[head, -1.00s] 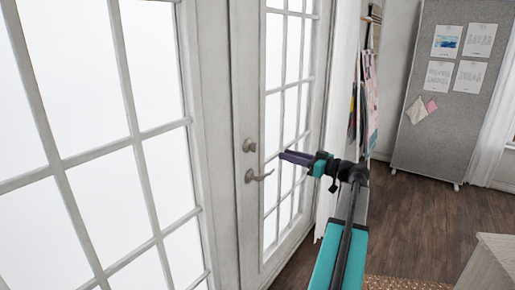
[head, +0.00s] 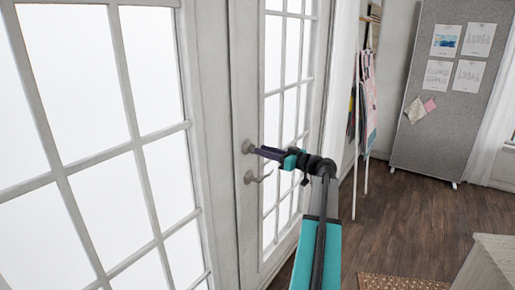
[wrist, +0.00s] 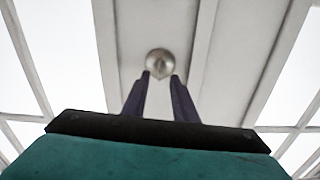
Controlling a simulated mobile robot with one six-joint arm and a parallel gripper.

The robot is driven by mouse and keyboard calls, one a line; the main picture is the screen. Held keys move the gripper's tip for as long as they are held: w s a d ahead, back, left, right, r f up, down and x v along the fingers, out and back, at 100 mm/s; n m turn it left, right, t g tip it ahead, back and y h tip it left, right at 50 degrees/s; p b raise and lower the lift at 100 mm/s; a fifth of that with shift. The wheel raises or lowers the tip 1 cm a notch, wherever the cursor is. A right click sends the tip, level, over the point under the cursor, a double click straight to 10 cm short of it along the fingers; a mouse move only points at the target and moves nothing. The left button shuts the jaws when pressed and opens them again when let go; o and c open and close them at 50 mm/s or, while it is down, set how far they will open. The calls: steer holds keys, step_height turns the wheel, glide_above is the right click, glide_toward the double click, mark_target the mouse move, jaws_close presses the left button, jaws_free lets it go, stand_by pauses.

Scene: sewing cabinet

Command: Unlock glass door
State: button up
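In the wrist view the round lock knob (wrist: 159,62) sits just beyond the tips of my gripper (wrist: 160,75). The two fingers are apart, with a gap between them and nothing held. I cannot tell whether the tips touch the knob.
A rack with hanging fabric (head: 368,95) and a grey pinboard (head: 437,90) stand at the back right. A pale cabinet corner (head: 492,262) is at the lower right.

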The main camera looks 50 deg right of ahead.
mark_target(252, 149)
steer(key=shift+w+a+p, duration=0.15)
steer(key=shift+w, duration=0.75)
steer(key=shift+w+a+p, duration=0.15)
steer(key=shift+w, duration=0.75)
jaws_close()
